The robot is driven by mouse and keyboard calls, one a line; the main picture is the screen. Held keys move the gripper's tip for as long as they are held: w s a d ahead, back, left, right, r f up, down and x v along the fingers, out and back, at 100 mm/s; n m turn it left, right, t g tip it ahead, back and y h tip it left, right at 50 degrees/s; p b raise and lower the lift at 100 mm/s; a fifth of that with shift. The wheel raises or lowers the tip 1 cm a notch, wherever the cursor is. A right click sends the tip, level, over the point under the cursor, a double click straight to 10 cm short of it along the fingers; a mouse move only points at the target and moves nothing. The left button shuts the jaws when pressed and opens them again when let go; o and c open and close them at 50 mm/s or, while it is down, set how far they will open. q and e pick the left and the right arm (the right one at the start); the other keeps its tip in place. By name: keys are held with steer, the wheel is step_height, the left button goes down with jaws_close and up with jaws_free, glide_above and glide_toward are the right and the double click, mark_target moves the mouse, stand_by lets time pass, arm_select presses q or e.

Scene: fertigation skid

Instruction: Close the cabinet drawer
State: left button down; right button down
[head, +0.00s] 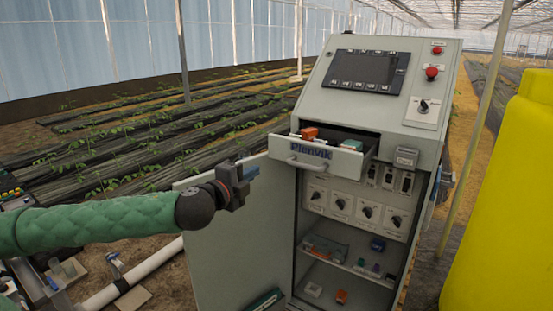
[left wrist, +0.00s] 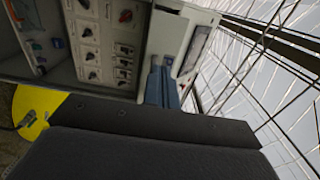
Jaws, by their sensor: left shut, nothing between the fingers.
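The cabinet drawer (head: 328,160) is pulled out of the grey control cabinet (head: 425,141), under its sloped screen panel. Its front carries a blue word and a bar handle (head: 305,163). Orange and teal items lie inside the drawer. My left gripper (head: 251,172) is shut and empty, to the left of the drawer front and apart from it, in front of the open cabinet door. Its blue fingers (left wrist: 161,86) show together in the left wrist view, with the cabinet's knob panel (left wrist: 103,40) beyond. My right gripper is not in view.
The cabinet door (head: 235,245) hangs open to the left below my left gripper. Small items lie on the inner shelf (head: 350,267). A yellow tank (head: 510,200) stands at the right. A white pipe (head: 130,278) runs along the ground at the lower left.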

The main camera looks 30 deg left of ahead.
mark_target(282, 153)
arm_select(q)
steer(key=shift+w+a, duration=0.15)
steer(key=shift+w, duration=0.6)
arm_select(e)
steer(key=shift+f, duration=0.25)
arm_select(q)
steer(key=shift+w, duration=0.35)
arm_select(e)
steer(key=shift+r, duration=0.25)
arm_select(q)
steer(key=shift+w, duration=0.3)
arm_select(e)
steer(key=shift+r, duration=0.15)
